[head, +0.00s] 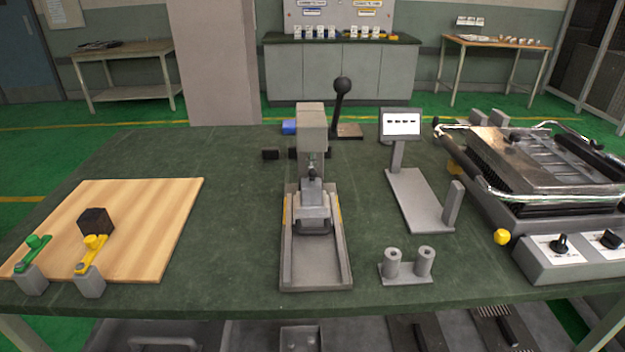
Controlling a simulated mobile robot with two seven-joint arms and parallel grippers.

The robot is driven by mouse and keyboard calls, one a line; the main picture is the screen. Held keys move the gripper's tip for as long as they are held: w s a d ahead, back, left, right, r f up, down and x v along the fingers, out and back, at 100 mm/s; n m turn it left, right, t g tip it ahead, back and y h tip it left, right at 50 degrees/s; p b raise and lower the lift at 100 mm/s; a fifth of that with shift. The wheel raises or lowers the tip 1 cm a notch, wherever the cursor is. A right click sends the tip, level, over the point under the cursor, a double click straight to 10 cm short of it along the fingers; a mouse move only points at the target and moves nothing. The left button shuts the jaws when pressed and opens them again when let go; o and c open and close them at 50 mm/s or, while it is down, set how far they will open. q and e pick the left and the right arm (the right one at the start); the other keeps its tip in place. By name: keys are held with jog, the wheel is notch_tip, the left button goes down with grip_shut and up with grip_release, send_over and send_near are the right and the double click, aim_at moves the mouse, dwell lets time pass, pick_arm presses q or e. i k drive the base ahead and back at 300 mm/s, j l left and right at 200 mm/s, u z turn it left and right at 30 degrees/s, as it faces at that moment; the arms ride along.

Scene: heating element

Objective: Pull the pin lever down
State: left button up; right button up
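A lever with a dark shaft and a black ball knob (342,86) stands nearly upright, close behind the right side of a grey press (311,118). The knob is above the top of the press column. The press has a long grey base tray (317,275) in the middle of the green table, with a small holder and a dark part under its head. Where the lever joins the press is hard to see. Neither of my grippers is in view, and nothing touches the lever.
A grey stand with a display (401,124), a two-post holder (407,268) and a large grill-like machine (545,165) stand right.

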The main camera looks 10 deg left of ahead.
aim_at(342, 85)
jog(key=l+z, duration=0.2)
jog(key=l, duration=0.5)
jog(key=i+l+z, duration=0.2)
jog(key=l, duration=0.5)
jog(key=k+l, duration=0.05)
jog(key=k, duration=0.05)
